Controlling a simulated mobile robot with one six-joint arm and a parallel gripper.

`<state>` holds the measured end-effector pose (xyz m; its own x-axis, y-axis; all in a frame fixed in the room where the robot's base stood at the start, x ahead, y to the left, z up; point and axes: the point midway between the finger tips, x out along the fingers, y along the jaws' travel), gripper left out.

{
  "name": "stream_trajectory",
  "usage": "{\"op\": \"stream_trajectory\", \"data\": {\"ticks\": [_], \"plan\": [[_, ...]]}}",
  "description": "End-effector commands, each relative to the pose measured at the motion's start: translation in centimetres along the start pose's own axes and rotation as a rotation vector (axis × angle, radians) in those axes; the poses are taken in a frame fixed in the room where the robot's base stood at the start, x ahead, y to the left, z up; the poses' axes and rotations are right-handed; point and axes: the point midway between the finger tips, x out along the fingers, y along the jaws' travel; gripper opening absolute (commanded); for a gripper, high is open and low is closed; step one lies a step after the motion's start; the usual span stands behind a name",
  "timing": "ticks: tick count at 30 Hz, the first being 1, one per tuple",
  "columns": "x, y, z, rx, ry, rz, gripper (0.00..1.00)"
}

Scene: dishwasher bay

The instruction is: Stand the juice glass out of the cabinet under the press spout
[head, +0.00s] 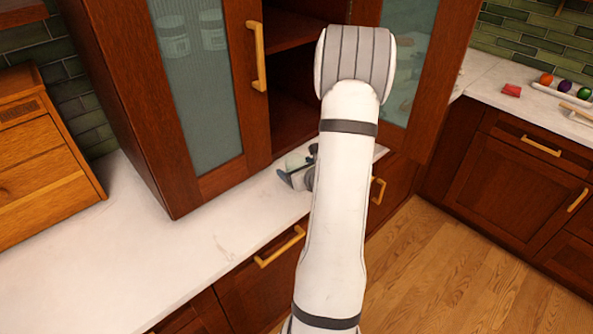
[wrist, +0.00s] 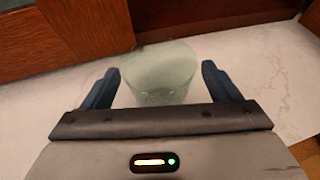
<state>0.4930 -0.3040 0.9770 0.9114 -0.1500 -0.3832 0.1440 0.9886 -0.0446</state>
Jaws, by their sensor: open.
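A clear, faintly green juice glass (wrist: 160,72) stands on the white marble counter in the wrist view, in front of the cabinet. My gripper (wrist: 162,85) is open, with one blue-grey finger on each side of the glass and a visible gap at each side. In the head view my gripper (head: 298,172) is low at the counter by the cabinet, mostly hidden by my arm. A pale bit of the glass (head: 297,160) shows beside it. The press spout is not recognisable in either view.
The wooden cabinet (head: 196,185) has one frosted door shut and another door (head: 428,75) swung open on the right; jars show behind the shut door. A wooden box (head: 40,165) stands at left. Counter (head: 150,245) between is clear.

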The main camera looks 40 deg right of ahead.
Motion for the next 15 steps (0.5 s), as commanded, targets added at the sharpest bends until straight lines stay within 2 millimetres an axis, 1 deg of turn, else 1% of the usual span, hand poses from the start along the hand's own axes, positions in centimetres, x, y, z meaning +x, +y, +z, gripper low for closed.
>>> {"op": "stream_trajectory", "data": {"ticks": [3, 10, 15], "plan": [[0.61, -0.01, 0.03, 0.000, 0.000, -0.001, 0.83], [0.65, -0.04, -0.02, 0.000, 0.000, -0.001, 0.82], [0.63, -0.05, -0.02, 0.000, 0.000, -0.001, 0.68]]}}
